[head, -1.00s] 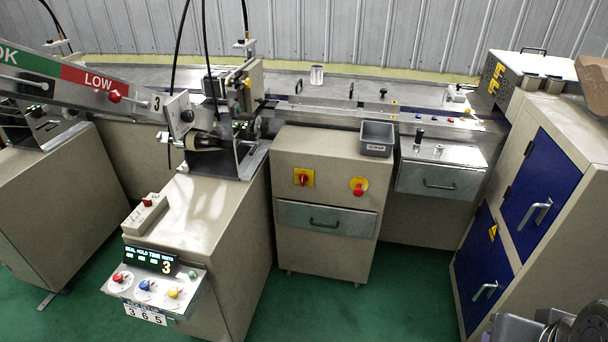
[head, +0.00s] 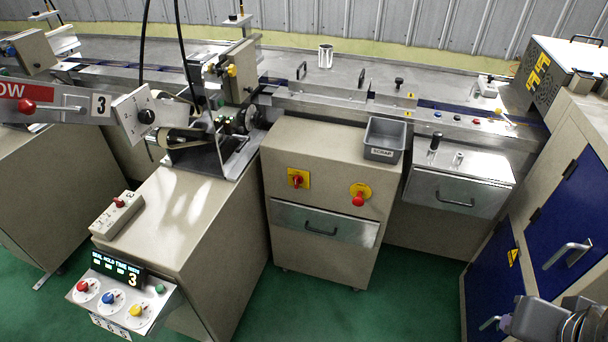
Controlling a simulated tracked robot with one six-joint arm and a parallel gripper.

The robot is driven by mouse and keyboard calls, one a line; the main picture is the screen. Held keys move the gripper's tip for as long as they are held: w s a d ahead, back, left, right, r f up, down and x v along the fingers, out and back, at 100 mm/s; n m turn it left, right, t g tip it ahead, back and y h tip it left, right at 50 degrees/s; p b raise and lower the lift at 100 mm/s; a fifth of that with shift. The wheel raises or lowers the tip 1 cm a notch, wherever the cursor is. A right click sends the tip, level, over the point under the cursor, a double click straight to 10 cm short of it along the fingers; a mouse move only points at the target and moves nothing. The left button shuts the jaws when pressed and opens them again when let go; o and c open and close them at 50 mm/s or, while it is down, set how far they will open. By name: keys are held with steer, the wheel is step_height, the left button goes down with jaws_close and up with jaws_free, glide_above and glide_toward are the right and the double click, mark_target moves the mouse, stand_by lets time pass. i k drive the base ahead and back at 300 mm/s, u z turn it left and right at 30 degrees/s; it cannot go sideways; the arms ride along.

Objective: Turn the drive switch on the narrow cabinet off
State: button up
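The narrow beige cabinet (head: 316,255) stands in the middle of the head view, with one metal drawer. On its upper front left is a red rotary switch (head: 297,181) on a square yellow plate. The switch's handle looks roughly upright, but it is too small to read its markings. To its right is a red knob (head: 359,198) on a round yellow plate. Grey parts of my arm show at the lower right corner, well away from the cabinet. My gripper's fingers are not in view.
A grey scrap bin (head: 385,141) sits on the cabinet's top right. A control box with coloured knobs (head: 118,300) juts out at the lower left. A blue-doored cabinet (head: 568,217) stands at the right. Green floor in front of the narrow cabinet is clear.

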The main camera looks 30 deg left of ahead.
mark_target(298, 180)
steer(key=i, duration=0.65)
steer(key=u, duration=3.85)
steer(key=i, duration=0.35)
steer(key=z, duration=0.25)
